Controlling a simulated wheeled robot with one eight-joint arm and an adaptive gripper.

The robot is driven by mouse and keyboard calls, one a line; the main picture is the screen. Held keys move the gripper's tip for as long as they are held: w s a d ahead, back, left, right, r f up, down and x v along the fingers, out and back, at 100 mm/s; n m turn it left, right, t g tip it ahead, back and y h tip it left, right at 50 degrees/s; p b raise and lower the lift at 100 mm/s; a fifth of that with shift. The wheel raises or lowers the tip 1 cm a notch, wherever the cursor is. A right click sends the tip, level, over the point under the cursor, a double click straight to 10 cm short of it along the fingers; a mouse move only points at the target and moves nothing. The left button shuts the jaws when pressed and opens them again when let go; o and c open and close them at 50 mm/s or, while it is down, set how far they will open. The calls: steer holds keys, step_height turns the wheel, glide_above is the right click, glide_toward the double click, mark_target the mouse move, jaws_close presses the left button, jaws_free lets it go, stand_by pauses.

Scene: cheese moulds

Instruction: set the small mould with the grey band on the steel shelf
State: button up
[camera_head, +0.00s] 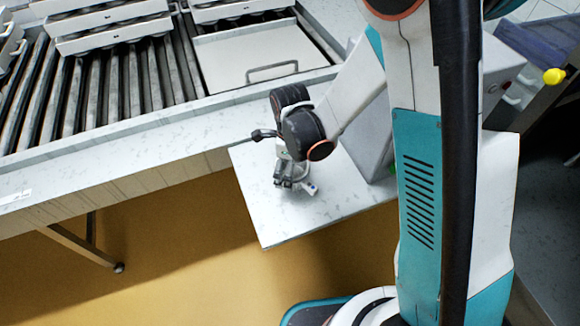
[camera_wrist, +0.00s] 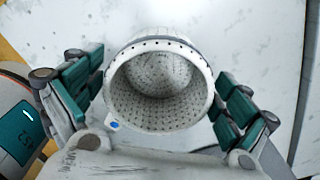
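A small white perforated mould (camera_wrist: 160,112) with a grey band (camera_wrist: 155,41) fills the middle of the wrist view. Its open mouth faces the camera, and a blue mark shows by its lower left edge. My gripper (camera_wrist: 161,92) has one teal finger on each side of it, very close to its walls. I cannot tell whether the fingers press on it or stand just clear. In the head view my gripper (camera_head: 291,182) is low over the pale steel shelf (camera_head: 310,220). My arm and gripper largely hide the mould there. Whether its base touches the shelf is unclear.
A roller conveyor (camera_head: 95,85) with white trays lies at the upper left, behind a pale ledge (camera_head: 130,140). A flat tray with a handle (camera_head: 272,70) sits at its right end. The shelf's front and left parts are bare.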

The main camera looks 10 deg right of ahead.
steer(key=shift+r, duration=0.1)
stand_by(0.3)
step_height(320, 180, up, 12)
steer(key=p, duration=0.5)
steer(key=shift+p, duration=0.3)
